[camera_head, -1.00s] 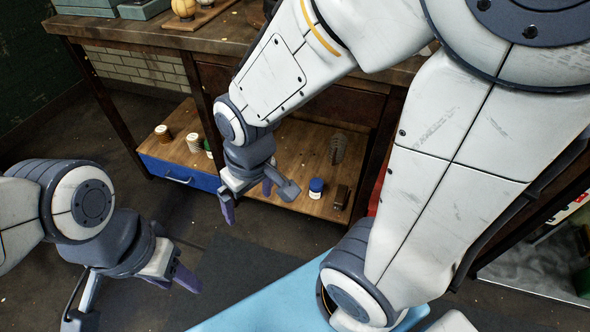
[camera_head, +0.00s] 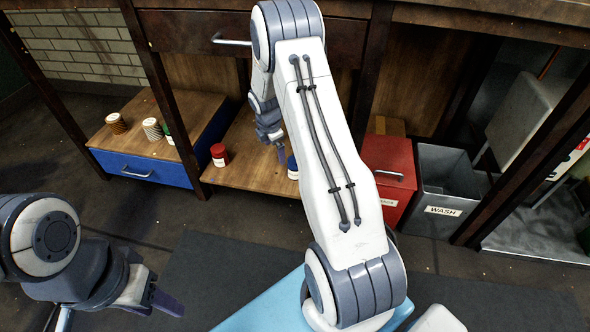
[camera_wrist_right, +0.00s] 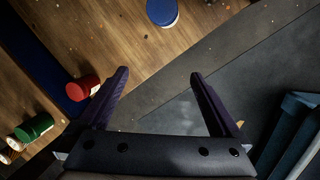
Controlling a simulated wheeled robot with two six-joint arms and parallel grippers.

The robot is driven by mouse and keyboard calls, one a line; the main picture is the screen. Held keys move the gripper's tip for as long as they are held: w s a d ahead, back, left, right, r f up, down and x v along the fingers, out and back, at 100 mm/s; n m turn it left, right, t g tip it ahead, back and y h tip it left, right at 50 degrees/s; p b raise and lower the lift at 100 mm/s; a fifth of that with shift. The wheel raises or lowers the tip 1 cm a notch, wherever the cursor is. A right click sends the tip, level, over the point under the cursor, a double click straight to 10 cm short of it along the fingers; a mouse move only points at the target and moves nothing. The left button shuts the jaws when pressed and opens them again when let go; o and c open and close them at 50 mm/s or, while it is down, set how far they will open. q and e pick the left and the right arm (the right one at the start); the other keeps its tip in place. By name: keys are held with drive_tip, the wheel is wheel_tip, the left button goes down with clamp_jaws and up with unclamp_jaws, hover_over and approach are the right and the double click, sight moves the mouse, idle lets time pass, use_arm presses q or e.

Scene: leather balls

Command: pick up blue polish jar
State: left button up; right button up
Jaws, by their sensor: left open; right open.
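The blue polish jar (camera_head: 292,168) stands on the low wooden shelf, partly hidden behind my right arm. In the right wrist view the blue jar (camera_wrist_right: 162,12) is at the top edge, cut off by the frame, with its pale label just showing. It lies beyond my fingertips, apart from them. My right gripper (camera_wrist_right: 160,76) is open and empty; in the head view it (camera_head: 275,147) hangs over the shelf just left of the jar.
A red jar (camera_head: 219,155) stands left of the blue one; a green jar (camera_head: 167,134) and striped jars stand above the blue drawer (camera_head: 140,168). A red bin (camera_head: 388,172) and a grey WASH bin (camera_head: 445,190) are at the right. Table legs flank the shelf.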

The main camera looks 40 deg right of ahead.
drive_tip(key=d+f+n, duration=0.2)
drive_tip(key=w+d+f+n, duration=0.1)
drive_tip(key=d+f+n, duration=0.1)
drive_tip(key=d+f, duration=0.1)
drive_tip(key=d+f+n, duration=0.2)
drive_tip(key=d+f, duration=0.1)
drive_tip(key=shift+w+d+f+h, duration=0.15)
drive_tip(key=shift+w+f+h, duration=0.05)
drive_tip(key=shift+f+h, duration=0.1)
drive_tip(key=shift+n+g, duration=0.3)
drive_tip(key=b+x, duration=0.3)
drive_tip(key=x, duration=0.2)
drive_tip(key=shift+d+f, duration=0.2)
drive_tip(key=shift+f, duration=0.1)
drive_tip(key=b+x, duration=0.4)
drive_tip(key=x, duration=0.1)
drive_tip(key=shift+w+d+b, duration=0.1)
drive_tip(key=shift+w+b, duration=0.1)
drive_tip(key=shift+b, duration=0.2)
drive_tip(key=c, duration=1.3)
drive_tip(key=shift+r, duration=0.1)
clamp_jaws()
drive_tip(key=shift+r, duration=0.1)
